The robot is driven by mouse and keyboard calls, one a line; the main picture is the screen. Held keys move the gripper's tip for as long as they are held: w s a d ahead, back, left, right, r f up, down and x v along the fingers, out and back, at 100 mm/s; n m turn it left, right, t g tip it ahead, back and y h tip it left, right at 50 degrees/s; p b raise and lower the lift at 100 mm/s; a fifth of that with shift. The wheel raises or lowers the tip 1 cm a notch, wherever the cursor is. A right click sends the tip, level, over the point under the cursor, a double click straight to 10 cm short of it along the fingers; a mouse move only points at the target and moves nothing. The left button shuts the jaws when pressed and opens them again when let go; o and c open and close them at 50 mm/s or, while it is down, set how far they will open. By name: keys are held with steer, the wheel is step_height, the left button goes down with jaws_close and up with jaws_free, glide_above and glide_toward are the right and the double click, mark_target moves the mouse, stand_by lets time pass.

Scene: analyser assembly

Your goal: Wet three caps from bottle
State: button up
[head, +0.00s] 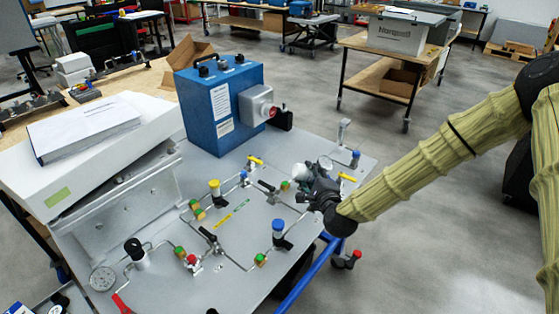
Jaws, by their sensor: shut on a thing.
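My gripper (308,186) is at the right side of the grey panel, above its surface. It is shut on a small white object (299,171), which looks like the bottle; the fingers and wrist hide most of it. A yellow-capped fitting (214,187) stands upright left of my gripper. A blue-capped fitting (278,228) stands in front and to the left of it. A black-capped fitting (134,248) stands at the panel's front left. Another blue-capped fitting (355,156) stands at the right edge, behind my gripper. I cannot tell whether any cap is wet.
The grey panel (215,285) carries thin tubes, valves and a round gauge (103,278). A tall blue box (218,105) with a grey side unit stands at the back. A white sloped case (110,160) with papers fills the left. Open floor lies right of the panel.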

steer(key=w+a+r+n+g+y+b, duration=0.1)
steer(key=w+a, duration=0.4)
steer(key=a, duration=0.5)
step_height(320, 180, up, 2)
steer(key=shift+w+a+n+g+y+b, duration=0.15)
steer(key=shift+w+n+g+y+b, duration=0.15)
steer(key=shift+n+y+b, duration=0.65)
steer(key=shift+n, duration=0.25)
step_height(320, 180, down, 4)
steer(key=shift+f+b, duration=0.15)
steer(key=shift+b, duration=0.4)
steer(key=shift+s+f, duration=0.1)
stand_by(0.3)
steer(key=shift+r+p, duration=0.9)
steer(key=shift+r, duration=1.65)
steer(key=shift+r, duration=0.1)
